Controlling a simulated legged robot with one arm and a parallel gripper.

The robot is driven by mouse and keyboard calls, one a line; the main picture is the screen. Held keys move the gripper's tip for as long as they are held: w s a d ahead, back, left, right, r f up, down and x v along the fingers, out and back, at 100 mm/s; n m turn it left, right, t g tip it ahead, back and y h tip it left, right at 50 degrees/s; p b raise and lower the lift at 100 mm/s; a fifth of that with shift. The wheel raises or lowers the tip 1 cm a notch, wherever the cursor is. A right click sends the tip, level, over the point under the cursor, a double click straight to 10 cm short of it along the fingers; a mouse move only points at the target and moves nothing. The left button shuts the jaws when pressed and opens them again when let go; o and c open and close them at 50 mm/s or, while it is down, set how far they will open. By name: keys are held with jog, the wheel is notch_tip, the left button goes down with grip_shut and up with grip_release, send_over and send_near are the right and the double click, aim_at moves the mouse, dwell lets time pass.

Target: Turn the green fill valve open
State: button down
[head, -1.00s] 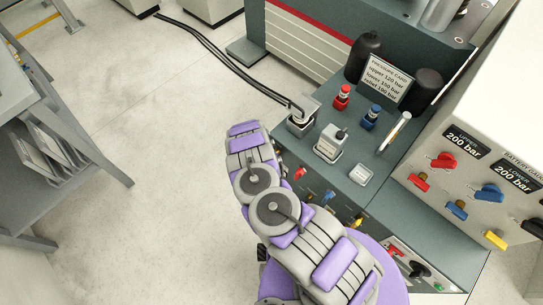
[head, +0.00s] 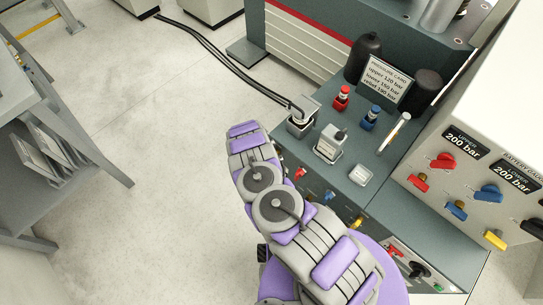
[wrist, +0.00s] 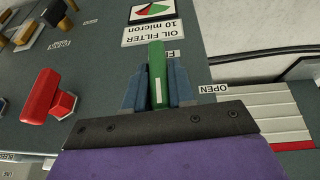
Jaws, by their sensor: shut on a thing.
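In the wrist view the green fill valve handle (wrist: 156,72) stands between the two blue fingers of my gripper (wrist: 157,85). My gripper is shut on it, with one finger against each side. A label that begins with "FI" is partly hidden behind the fingers. An "OPEN" label (wrist: 212,89) lies just right of the gripper. In the head view my arm (head: 280,205) reaches to the front of the grey console (head: 395,170), and the gripper and the green valve are not visible there.
In the wrist view a red valve handle (wrist: 42,97) is at the left, and an oil filter label with a dial (wrist: 150,12) is above. In the head view, red, blue and yellow knobs sit along the console front. A pressure card (head: 385,80) stands on top.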

jog(key=shift+w+r+g+h+p, duration=0.15)
jog(key=shift+w+g+h+p, duration=0.25)
jog(key=shift+g+h, duration=0.2)
jog(key=shift+a, duration=0.1)
jog(key=shift+s+a, duration=0.1)
jog(key=c, duration=1)
grip_release()
jog(key=shift+s, duration=0.1)
jog(key=shift+c, duration=0.2)
jog(key=p+v, duration=0.5)
jog(key=v, duration=1.2)
jog(key=shift+w+a, duration=0.3)
jog(key=shift+a, duration=0.05)
